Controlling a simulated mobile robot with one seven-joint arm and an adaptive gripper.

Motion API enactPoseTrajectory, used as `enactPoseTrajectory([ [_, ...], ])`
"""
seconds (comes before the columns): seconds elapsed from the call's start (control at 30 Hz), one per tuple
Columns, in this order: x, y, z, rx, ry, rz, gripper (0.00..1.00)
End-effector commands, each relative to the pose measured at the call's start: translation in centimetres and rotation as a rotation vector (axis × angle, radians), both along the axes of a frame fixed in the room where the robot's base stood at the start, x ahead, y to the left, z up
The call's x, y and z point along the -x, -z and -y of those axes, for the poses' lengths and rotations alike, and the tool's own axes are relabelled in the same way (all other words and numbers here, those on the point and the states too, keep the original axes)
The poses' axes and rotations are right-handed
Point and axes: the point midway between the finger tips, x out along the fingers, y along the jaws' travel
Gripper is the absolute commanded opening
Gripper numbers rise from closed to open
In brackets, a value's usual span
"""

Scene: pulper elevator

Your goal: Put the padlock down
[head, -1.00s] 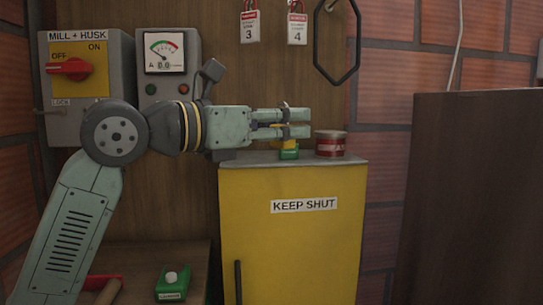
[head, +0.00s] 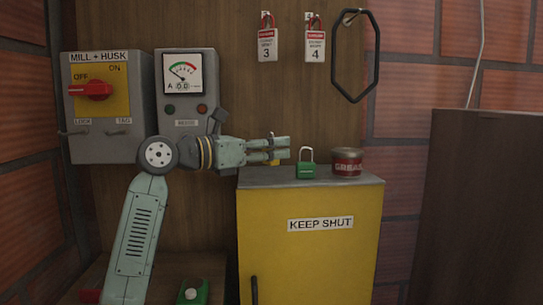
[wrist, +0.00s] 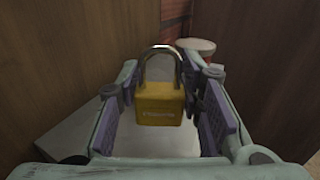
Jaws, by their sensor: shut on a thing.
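A yellow padlock (wrist: 159,108) with a silver shackle is between the pads of my gripper in the wrist view. My gripper (head: 288,148) is shut on it. I cannot tell whether the padlock touches the top.
A green padlock (head: 306,170) stands just right of my fingers on the yellow cabinet (head: 310,255). A red grease tin (head: 347,163) stands farther right. Tags (head: 268,45) and a black hanging loop (head: 373,60) are on the wall above. A switch box (head: 105,140) is at left.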

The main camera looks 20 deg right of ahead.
Motion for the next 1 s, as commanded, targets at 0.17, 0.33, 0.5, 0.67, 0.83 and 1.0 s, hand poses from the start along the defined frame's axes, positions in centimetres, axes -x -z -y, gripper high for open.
enactPoseTrajectory([
  [0.17, 0.0, 2.3, 0.0, 0.004, 0.002, -0.003, 0.03],
  [0.33, 0.1, 3.1, 0.0, 0.002, 0.000, -0.002, 0.03],
  [0.5, 0.1, 3.1, 0.0, 0.001, 0.000, -0.002, 0.03],
  [0.67, 0.0, 3.6, 0.0, 0.001, -0.001, -0.002, 0.03],
  [0.83, 0.1, 3.5, 0.0, 0.000, 0.000, -0.002, 0.44],
  [1.0, 0.1, 3.4, 0.0, 0.001, 0.000, -0.002, 0.54],
])
